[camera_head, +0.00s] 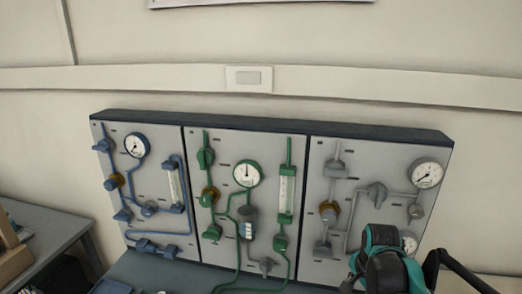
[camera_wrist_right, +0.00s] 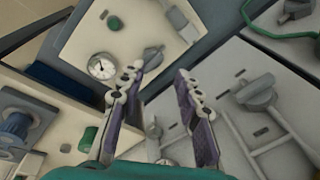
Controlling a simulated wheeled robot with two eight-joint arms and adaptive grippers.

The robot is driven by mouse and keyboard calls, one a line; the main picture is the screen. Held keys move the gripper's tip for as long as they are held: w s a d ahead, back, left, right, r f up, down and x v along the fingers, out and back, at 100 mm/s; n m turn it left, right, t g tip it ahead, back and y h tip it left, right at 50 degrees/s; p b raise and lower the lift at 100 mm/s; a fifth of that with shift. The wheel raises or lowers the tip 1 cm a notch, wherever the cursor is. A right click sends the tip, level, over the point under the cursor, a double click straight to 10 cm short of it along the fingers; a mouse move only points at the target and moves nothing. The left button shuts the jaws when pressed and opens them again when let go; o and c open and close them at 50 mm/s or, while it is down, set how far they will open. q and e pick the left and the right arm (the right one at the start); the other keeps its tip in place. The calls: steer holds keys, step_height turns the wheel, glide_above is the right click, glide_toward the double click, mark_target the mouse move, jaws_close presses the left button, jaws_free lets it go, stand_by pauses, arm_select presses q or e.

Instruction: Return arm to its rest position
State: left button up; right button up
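My right arm's teal and black end (camera_head: 385,262) is at the lower right of the head view, in front of the grey section of the gas panel (camera_head: 300,225). In the right wrist view, my right gripper (camera_wrist_right: 160,74) has its two purple-padded fingers spread apart with nothing between them. A grey valve knob (camera_wrist_right: 153,57) shows beyond the fingertips; I cannot tell the distance to it. My left gripper is not in view.
The panel has a blue section (camera_head: 148,180), a green section (camera_head: 225,140) and a grey section, with gauges, valves and pipes. A round gauge (camera_wrist_right: 101,66) shows in the wrist view. A grey table (camera_head: 45,228) stands at the left.

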steer(key=s+a+n+t, duration=0.4)
steer(key=s+a+n, duration=0.4)
steer(key=s+n, duration=0.5)
steer(key=shift+a+f+n+t, duration=0.35)
steer(key=shift+a+n+t, duration=0.05)
